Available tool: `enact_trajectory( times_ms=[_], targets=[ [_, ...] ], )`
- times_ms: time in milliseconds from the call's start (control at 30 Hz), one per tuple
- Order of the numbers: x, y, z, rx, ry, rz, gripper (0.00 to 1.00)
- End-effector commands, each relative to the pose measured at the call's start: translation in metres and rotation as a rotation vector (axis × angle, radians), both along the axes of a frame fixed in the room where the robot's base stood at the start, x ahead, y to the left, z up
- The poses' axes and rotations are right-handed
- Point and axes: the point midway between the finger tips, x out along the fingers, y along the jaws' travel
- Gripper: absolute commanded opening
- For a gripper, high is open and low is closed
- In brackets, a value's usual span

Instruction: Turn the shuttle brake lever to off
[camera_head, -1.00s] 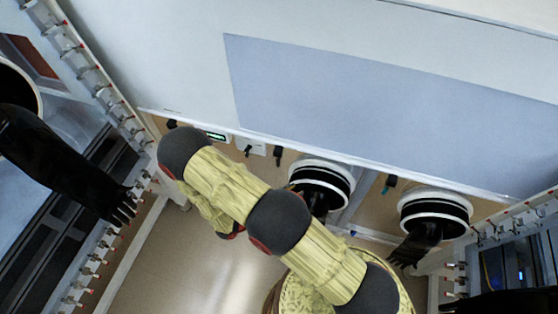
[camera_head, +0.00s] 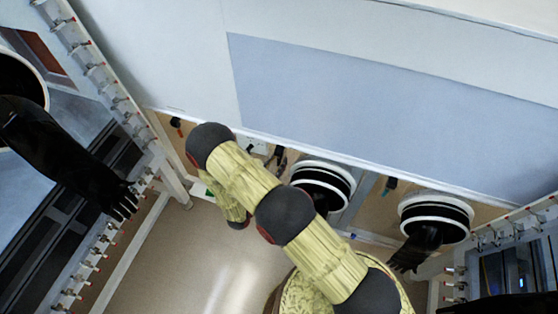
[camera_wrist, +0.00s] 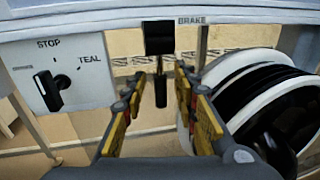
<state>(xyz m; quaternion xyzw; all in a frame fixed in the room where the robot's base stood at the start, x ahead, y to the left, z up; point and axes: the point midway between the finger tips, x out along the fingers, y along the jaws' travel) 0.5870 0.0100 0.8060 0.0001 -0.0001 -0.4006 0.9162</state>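The brake lever (camera_wrist: 160,88) hangs straight down in the wrist view as a dark bar below a black block (camera_wrist: 159,38), beside the printed word BRAKE (camera_wrist: 191,21). My gripper (camera_wrist: 161,82) is open, with one yellow-and-dark finger on each side of the lever. Gaps show between the lever and both fingers, so it looks untouched. No off marking can be read. In the head view my gripper (camera_head: 277,157) is small and dark at the panel's lower edge, and the lever cannot be told apart from it.
A selector knob (camera_wrist: 47,90) marked STOP and TEAL is left of the lever. A white-ringed black glove port (camera_wrist: 265,95) stands close on the right. In the head view another glove port (camera_head: 436,218) with a hanging black glove is farther right. Open floor (camera_head: 215,255) lies below.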

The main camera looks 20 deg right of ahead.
Motion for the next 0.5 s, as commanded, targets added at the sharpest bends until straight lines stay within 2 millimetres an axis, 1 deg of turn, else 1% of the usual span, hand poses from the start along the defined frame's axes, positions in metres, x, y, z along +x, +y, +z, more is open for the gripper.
enact_trajectory(
  times_ms=[33, 200, 467, 500],
  targets=[
    [0.0033, -0.0051, -0.0006, -0.001, 0.001, -0.002, 0.29],
    [0.01, -0.0117, -0.0003, -0.001, 0.001, -0.001, 0.29],
    [0.0108, -0.0121, -0.0001, -0.001, 0.001, 0.0, 0.29],
    [0.0107, -0.012, -0.0001, -0.001, 0.001, 0.0, 0.27]
  ],
)
